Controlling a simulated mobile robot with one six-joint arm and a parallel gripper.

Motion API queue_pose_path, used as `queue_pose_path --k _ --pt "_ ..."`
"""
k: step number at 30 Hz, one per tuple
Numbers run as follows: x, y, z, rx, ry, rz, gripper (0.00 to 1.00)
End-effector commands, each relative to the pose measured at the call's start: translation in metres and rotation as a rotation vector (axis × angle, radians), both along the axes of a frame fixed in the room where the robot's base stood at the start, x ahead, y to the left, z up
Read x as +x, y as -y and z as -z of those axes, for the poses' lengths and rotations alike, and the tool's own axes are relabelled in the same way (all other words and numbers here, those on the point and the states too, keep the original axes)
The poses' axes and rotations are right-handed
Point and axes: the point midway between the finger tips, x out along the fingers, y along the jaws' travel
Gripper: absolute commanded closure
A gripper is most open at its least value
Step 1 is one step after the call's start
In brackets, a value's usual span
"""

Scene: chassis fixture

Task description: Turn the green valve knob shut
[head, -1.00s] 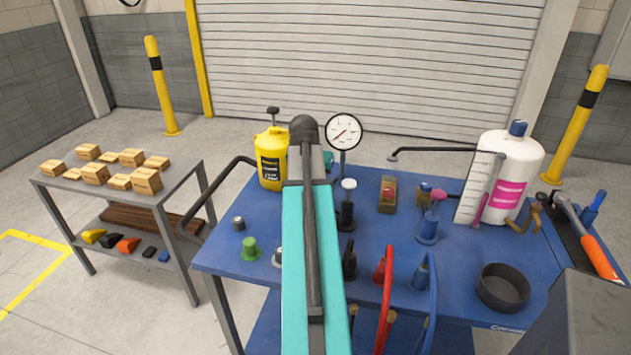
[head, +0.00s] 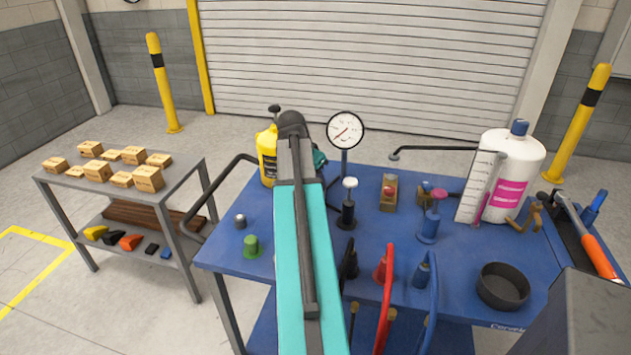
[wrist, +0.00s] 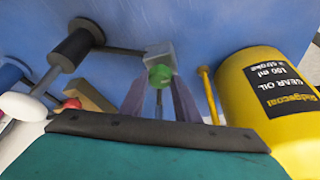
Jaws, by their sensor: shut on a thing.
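The green valve knob (wrist: 160,75) shows in the middle of the wrist view, in front of a grey metal block (wrist: 160,54) on the blue bench. My gripper (wrist: 160,92) has its two greyish-purple fingers on either side of the knob and is shut on it. The exact finger contact is too small to see clearly. How far the knob is turned cannot be told.
A yellow gear oil bottle (wrist: 268,95) stands close to the gripper; it also shows in the head view (head: 267,155). A pressure gauge (head: 345,130) and a white-topped black fitting (head: 348,205) stand right of my arm. A green cap-like piece (head: 251,247) sits left of it.

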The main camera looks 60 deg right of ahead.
Motion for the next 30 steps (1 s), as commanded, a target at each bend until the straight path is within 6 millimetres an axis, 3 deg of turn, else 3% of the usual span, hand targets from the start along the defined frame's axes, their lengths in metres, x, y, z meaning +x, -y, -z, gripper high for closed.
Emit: queue_pose_path --k 5,6,9,22,30 --pt "0.0 0.0 0.0 -0.001 0.001 0.002 0.93" --pt "0.0 0.0 0.0 -0.001 0.001 0.002 0.68" --pt "0.0 0.0 0.0 0.0 0.001 0.002 0.52" --pt "0.0 -0.001 -0.002 0.0 0.001 0.0 0.52" --pt "0.001 -0.007 -0.018 -0.001 0.002 -0.001 0.52"
